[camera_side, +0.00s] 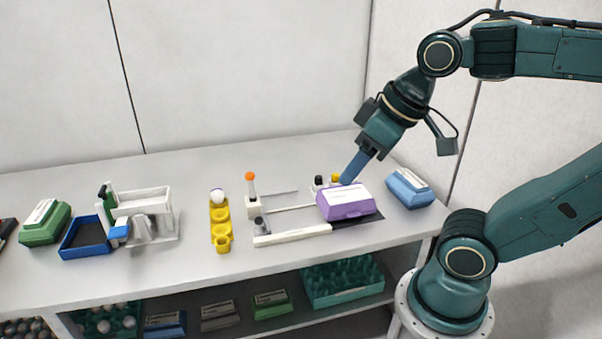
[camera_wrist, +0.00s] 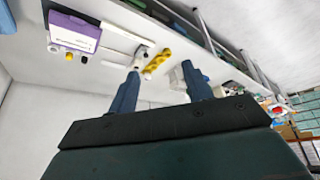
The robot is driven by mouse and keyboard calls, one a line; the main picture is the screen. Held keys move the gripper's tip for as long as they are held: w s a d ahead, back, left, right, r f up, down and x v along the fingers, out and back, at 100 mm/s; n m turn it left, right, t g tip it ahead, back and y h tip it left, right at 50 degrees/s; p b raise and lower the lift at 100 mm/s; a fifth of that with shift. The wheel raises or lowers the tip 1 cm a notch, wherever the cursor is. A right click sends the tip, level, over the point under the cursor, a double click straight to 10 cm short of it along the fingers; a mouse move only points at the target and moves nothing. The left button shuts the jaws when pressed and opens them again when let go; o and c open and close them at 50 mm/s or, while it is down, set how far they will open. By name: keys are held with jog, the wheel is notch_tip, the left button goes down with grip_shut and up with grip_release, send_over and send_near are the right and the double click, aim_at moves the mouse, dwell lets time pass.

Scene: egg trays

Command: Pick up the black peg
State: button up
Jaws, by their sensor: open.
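A black-topped peg (camera_side: 318,180) stands in a small white holder on the table, just left of a yellow-topped peg (camera_side: 335,178) and behind the purple carton (camera_side: 346,203). In the wrist view a small dark spot beside the purple carton (camera_wrist: 76,29) looks like the black peg (camera_wrist: 53,48). A dark grey-topped peg (camera_side: 259,221) stands further left and nearer the front. My gripper (camera_side: 350,176) points down and left, close to the right of the yellow peg; its tips overlap the carton's back edge in this view. In the wrist view my gripper (camera_wrist: 162,67) is open with nothing between its fingers.
An orange-topped peg (camera_side: 250,177) stands upright left of the black peg. A yellow egg strip (camera_side: 221,230) holds a white egg. A blue carton (camera_side: 409,187) is to the right. A white machine (camera_side: 145,203) and green carton (camera_side: 45,222) are at left. The back table is clear.

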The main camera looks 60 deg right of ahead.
jog(key=w+d+n+g+y, duration=0.1)
jog(key=w+d+n, duration=0.1)
jog(key=w+d, duration=0.65)
jog(key=w+d+n+g, duration=0.1)
jog(key=w+d+n, duration=0.1)
jog(key=w+d, duration=0.65)
jog(key=w+d+f+n+y, duration=0.1)
jog(key=d+f+n, duration=0.1)
jog(key=d+f, duration=0.6)
jog(key=w+d+f+n+y, duration=0.1)
jog(key=w+d+f+n, duration=0.1)
jog(key=d+f, duration=0.6)
jog(key=d, duration=0.7)
jog(key=shift+d+n, duration=0.3)
jog(key=x, duration=0.8)
jog(key=shift+a+f, duration=0.2)
